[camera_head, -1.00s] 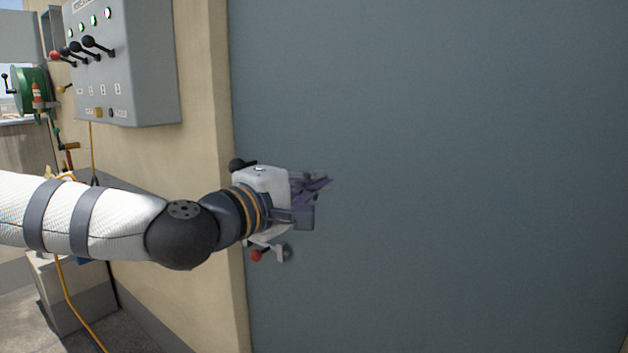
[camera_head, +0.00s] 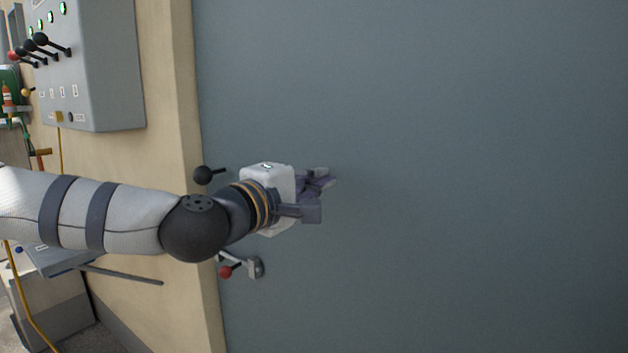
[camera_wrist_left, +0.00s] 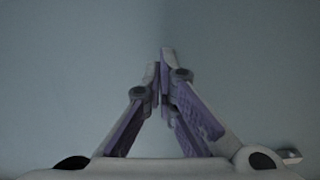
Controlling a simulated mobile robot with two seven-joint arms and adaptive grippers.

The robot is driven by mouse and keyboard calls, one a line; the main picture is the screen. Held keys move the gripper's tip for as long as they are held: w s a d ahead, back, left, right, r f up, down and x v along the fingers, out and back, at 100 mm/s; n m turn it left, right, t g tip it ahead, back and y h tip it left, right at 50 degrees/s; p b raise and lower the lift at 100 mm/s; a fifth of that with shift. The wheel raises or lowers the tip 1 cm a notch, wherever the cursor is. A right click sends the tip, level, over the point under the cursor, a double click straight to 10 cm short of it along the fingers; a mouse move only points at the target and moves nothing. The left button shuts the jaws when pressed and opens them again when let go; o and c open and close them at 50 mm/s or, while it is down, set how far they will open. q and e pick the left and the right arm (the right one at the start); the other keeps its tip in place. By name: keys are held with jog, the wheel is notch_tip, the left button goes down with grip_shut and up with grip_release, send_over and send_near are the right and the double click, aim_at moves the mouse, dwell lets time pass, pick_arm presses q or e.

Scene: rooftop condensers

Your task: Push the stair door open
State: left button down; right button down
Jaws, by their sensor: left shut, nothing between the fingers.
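The stair door (camera_head: 450,180) is a flat blue-grey panel filling most of the head view. It also fills the background of the left wrist view (camera_wrist_left: 250,60). A black knob (camera_head: 204,175) and a lever with a red knob (camera_head: 240,268) sit near its left edge. My left gripper (camera_head: 328,178) is in front of the door, right of both handles, pointing at the panel. In the left wrist view its fingertips (camera_wrist_left: 165,62) are together and empty, close to the panel. I cannot tell whether they touch it. My right gripper is not in view.
A beige wall and door frame (camera_head: 185,120) stand left of the door. A grey control box (camera_head: 105,70) with black levers and green lights hangs there. A grey block (camera_head: 55,310) stands low at left, with a yellow cable.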

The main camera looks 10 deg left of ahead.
aim_at(334, 171)
pick_arm(q)
jog(key=shift+b+x, duration=0.3)
jog(key=shift+x, duration=0.95)
jog(key=shift+w+d, duration=0.15)
jog(key=shift+w, duration=0.5)
jog(key=shift+w+d, duration=0.1)
jog(key=shift+w, duration=0.05)
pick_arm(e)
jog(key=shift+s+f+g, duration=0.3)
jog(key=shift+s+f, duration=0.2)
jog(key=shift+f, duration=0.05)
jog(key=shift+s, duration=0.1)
pick_arm(q)
jog(key=shift+w+d+b, duration=0.15)
jog(key=shift+w+b, duration=0.15)
jog(key=shift+w, duration=0.3)
jog(key=x, duration=0.2)
jog(key=shift+w+d+f, duration=0.1)
jog(key=shift+w+d, duration=0.15)
jog(key=shift+w, duration=0.1)
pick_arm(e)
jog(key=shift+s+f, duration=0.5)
